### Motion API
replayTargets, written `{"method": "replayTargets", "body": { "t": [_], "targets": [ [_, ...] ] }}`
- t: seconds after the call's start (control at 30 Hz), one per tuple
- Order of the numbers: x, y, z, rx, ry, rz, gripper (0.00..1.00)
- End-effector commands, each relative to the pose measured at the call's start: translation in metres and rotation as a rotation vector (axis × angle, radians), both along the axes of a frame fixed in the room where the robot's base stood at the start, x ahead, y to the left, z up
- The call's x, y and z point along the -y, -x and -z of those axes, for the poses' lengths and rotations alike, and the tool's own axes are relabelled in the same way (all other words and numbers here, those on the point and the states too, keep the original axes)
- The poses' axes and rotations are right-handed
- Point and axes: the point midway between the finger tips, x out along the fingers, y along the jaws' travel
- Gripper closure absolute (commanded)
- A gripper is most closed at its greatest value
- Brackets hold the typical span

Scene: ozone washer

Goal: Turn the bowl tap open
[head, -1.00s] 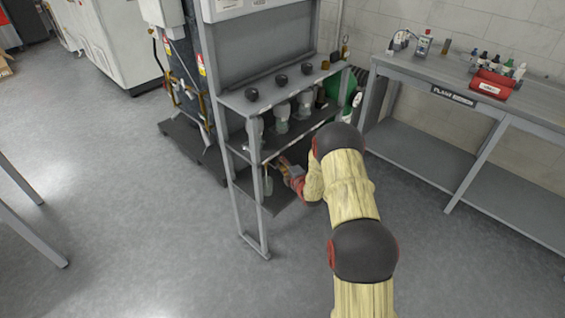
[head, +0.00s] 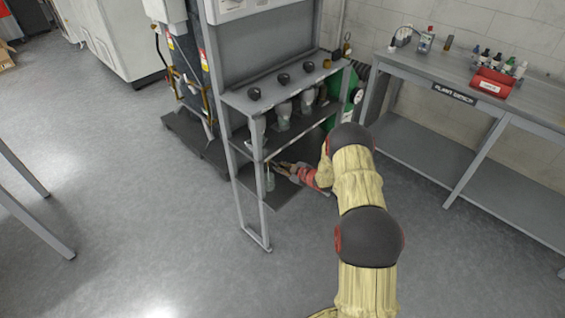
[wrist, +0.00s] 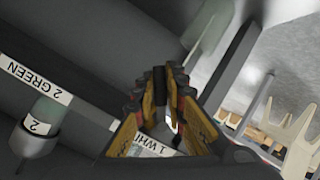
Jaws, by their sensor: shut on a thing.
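My gripper (head: 281,168) reaches under the middle shelf of the grey stand (head: 262,215). In the wrist view its fingers (wrist: 172,78) are close together, with a narrow gap. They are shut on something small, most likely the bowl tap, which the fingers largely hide. A label reading "1 WHI…" (wrist: 160,148) shows between the fingers, partly covered. A pale vessel (head: 269,180) is just left of the fingertips in the head view.
In the wrist view a "2 GREEN" label (wrist: 35,82) and a vessel marked 2 (wrist: 40,127) are at the left. Black knobs (head: 283,79) line the top shelf. A plant bench (head: 440,84) with bottles and a red box (head: 493,83) stands right. Floor in front is clear.

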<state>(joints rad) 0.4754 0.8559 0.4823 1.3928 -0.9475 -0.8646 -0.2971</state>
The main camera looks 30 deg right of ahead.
Motion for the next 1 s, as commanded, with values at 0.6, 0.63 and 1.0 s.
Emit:
{"method": "replayTargets", "body": {
  "t": [0.6, 0.63, 1.0],
  "targets": [
    [-0.021, 0.009, 0.010, -0.174, -0.471, 0.002, 1.00],
    [-0.021, 0.009, 0.010, -0.179, -0.484, 0.001, 1.00],
    [-0.026, 0.010, 0.010, -0.212, -0.579, 0.001, 1.00]
  ]
}}
